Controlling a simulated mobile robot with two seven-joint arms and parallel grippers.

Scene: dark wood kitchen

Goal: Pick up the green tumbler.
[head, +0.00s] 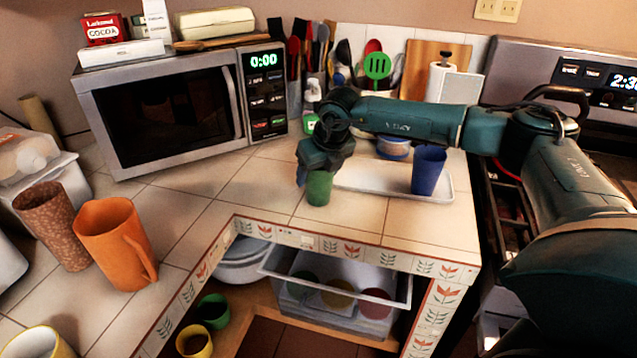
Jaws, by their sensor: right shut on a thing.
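The green tumbler (319,188) stands upright at the height of the tiled counter, in front of the microwave's right side. My right gripper (317,172) comes down over it from above and is shut on it. Its fingers are partly hidden by the wrist and the tumbler. I cannot tell whether the tumbler's base touches the tiles. My left gripper is not in view.
A blue cup (428,170) stands on a white tray (385,184) right of the green tumbler. An orange pitcher (112,245) and a brown speckled tumbler (50,225) stand at left. Below the counter is an open drawer (340,290). The counter before the microwave (165,110) is clear.

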